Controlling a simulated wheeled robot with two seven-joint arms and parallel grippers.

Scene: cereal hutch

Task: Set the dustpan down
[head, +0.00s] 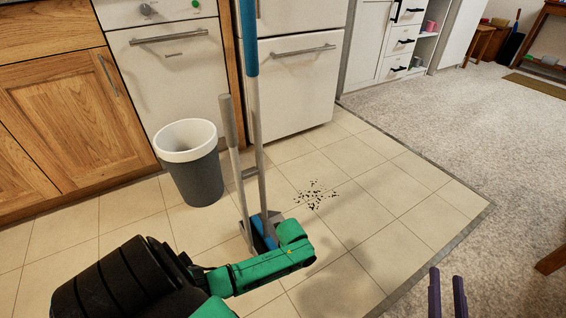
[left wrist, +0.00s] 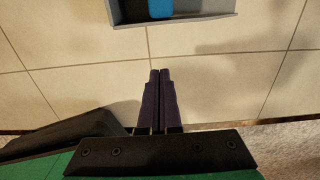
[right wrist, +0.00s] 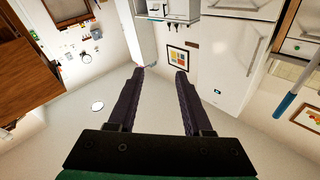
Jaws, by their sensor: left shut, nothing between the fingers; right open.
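The dustpan (head: 229,122) stands upright on the tiled floor, its long grey handle pointing up. Its pan is partly hidden behind my green left arm in the head view. The pan's grey edge (left wrist: 205,20) shows at the top of the left wrist view. A broom with a blue and grey pole (head: 249,45) stands beside the handle, its blue head (left wrist: 160,8) at the pan. My left gripper (left wrist: 160,72) is shut, empty and apart from the pan edge, above the tiles. My right gripper (head: 448,292) is open and empty over the carpet side.
A grey bin with a white rim (head: 195,178) stands left of the dustpan. Dark crumbs (head: 315,195) lie on the tiles to its right. Wooden cabinets (head: 70,120) and white appliances (head: 292,85) line the back.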

